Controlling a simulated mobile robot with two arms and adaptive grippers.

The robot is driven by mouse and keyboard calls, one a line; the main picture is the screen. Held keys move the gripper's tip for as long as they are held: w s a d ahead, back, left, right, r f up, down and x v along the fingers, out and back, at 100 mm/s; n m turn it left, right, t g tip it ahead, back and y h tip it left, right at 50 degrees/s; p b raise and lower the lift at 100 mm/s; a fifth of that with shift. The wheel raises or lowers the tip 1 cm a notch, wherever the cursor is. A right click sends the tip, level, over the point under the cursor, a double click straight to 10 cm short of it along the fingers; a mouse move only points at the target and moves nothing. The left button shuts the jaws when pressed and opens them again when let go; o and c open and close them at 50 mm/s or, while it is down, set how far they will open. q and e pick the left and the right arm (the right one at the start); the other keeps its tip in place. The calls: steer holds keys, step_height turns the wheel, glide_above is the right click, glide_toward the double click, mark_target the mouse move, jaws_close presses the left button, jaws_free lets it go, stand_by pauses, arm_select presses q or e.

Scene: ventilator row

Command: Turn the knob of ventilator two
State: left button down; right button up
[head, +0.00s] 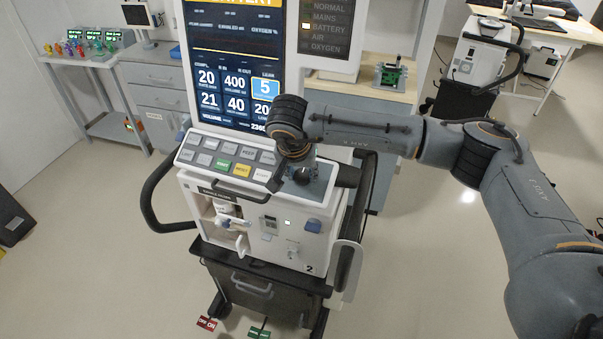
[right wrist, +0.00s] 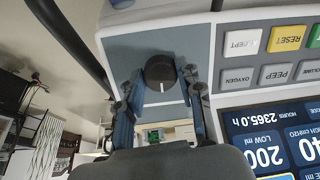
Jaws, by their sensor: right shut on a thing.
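Ventilator two (head: 250,225) stands in the middle of the head view, with a "2" on its lower front. Its black round knob (head: 302,176) sits at the right end of the sloped button panel. In the right wrist view the knob (right wrist: 160,70) shows a white pointer line toward the bottom of the picture. My right gripper (head: 300,164) comes down over the knob, and its two fingers (right wrist: 160,80) lie on either side of it, shut on it. My arm partly hides the gripper in the head view. My left gripper is out of view.
The lit screen (head: 235,80) rises behind the button panel (head: 228,158), close to my right arm. A black side handle (head: 150,195) sticks out at the left. A wooden-topped bench (head: 405,88) stands behind.

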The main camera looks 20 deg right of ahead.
steer(key=m+b, duration=0.3)
steer(key=b, duration=0.1)
steer(key=m+b, duration=0.3)
steer(key=b, duration=0.2)
steer(key=m+b, duration=0.3)
steer(key=b, duration=0.1)
steer(key=shift+f+t+b, duration=0.3)
steer(key=shift+f, duration=0.05)
steer(key=shift+r+m+b, duration=0.2)
steer(key=shift+m+b, duration=0.95)
steer(key=shift+m, duration=0.05)
steer(key=o, duration=1.2)
steer(key=shift+c, duration=0.2)
steer(key=shift+r, duration=0.1)
steer(key=v, duration=1.2)
steer(key=shift+s, duration=0.2)
